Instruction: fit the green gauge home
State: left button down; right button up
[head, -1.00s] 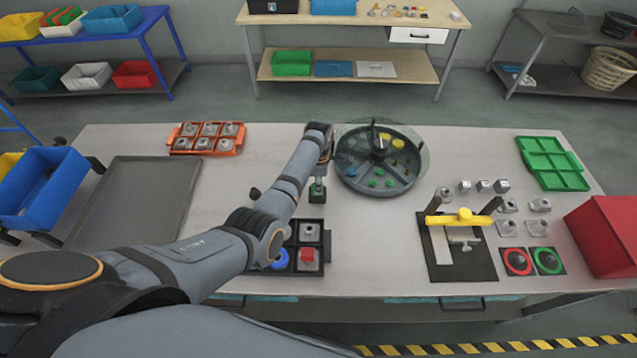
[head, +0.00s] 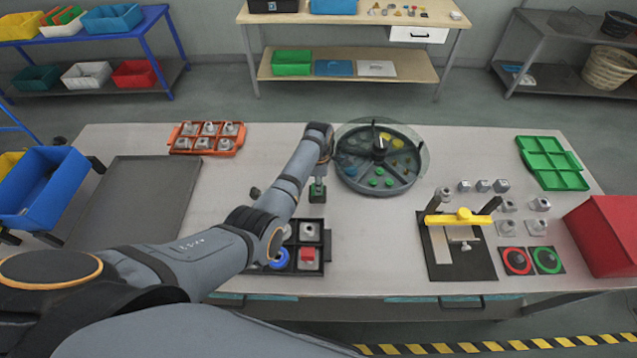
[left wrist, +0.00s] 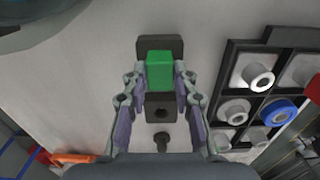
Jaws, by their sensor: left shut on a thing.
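My left gripper (head: 318,186) is shut on the green gauge (left wrist: 160,70), over the middle of the table. The gauge's green part (head: 318,182) also shows in the head view, just above a dark block. In the left wrist view, a dark block with a round hole (left wrist: 161,107) lies in line with the green part, nearer the camera, and a dark plate (left wrist: 160,44) shows beyond it. I cannot tell whether the dark pieces belong to the gauge or touch it. My right gripper is not in view.
A black compartment tray (head: 325,268) holds metal pieces, a blue ring and a red block close to my left arm. A round divided carousel (head: 348,180) stands right of the gripper. A yellow-topped fixture (head: 463,217) is further right. The orange tray (head: 180,152) is back left.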

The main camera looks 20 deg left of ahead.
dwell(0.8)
pick_arm(q)
jog(key=c, duration=1)
grip_release()
notch_tip(320, 180, up, 12)
jog(key=shift+f, duration=0.1)
